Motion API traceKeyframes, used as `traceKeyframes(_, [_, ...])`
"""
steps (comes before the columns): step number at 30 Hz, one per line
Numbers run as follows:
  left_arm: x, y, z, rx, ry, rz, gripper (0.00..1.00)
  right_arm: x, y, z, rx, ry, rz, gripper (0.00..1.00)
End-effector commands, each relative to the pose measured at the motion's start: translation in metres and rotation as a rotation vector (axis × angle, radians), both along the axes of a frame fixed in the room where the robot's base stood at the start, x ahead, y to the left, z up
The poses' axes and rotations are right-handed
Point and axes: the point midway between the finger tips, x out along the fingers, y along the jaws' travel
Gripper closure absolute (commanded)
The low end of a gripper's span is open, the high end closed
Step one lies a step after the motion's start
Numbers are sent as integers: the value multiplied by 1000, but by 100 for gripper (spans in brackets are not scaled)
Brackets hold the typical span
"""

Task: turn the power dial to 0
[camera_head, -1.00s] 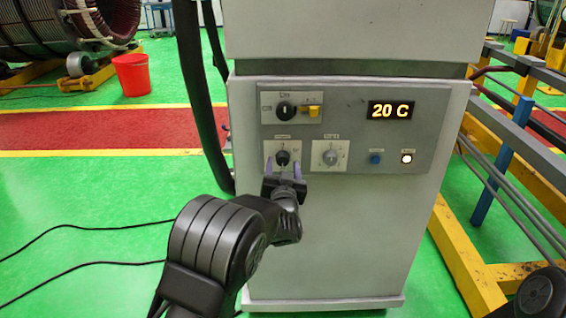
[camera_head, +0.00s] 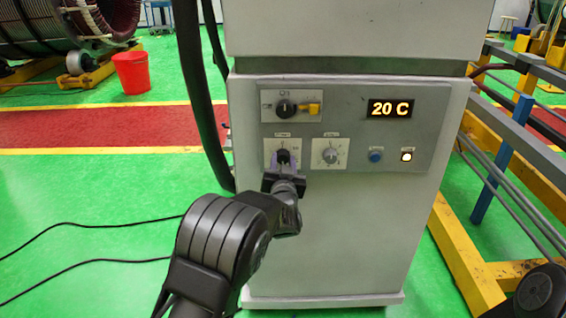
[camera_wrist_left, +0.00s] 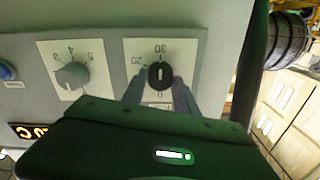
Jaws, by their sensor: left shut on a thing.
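The power dial (camera_head: 282,155) is a small black knob on a white scale plate, low on the left of the cabinet's control panel. My left gripper (camera_head: 284,164) reaches it from below, with its purplish fingers shut on the knob. In the left wrist view, which shows the panel upside down, the black knob (camera_wrist_left: 160,75) sits between the two finger ends (camera_wrist_left: 158,88). The white line on the knob runs up and down, in line with the 30 and 0 marks; I cannot tell which end is the pointer. My right gripper is out of view.
A grey dial (camera_head: 330,155) sits right beside the power dial. Above are a black switch (camera_head: 285,107) with a yellow tab (camera_head: 312,109) and a display (camera_head: 390,109) reading 20 C. A blue button (camera_head: 376,157) and a lit white one (camera_head: 406,157) are further right.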

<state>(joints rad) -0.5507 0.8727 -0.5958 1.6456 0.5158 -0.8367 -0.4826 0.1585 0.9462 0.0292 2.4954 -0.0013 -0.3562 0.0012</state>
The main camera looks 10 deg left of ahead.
Motion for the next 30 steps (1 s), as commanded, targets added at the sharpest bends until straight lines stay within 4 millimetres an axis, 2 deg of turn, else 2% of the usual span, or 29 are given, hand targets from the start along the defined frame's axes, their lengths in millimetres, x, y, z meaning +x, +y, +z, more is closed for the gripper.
traceKeyframes(5, [0, 0, 0, 0, 0, 0, 100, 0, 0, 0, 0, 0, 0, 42])
traceKeyframes(17, [0, 0, -2, -38, -10, 0, 100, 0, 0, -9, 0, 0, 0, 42])
traceKeyframes(23, [0, 1, -4, -123, -33, 1, 100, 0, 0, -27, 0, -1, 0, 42])
traceKeyframes(30, [0, 1, -6, -296, -79, 0, 100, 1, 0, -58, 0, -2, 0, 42])
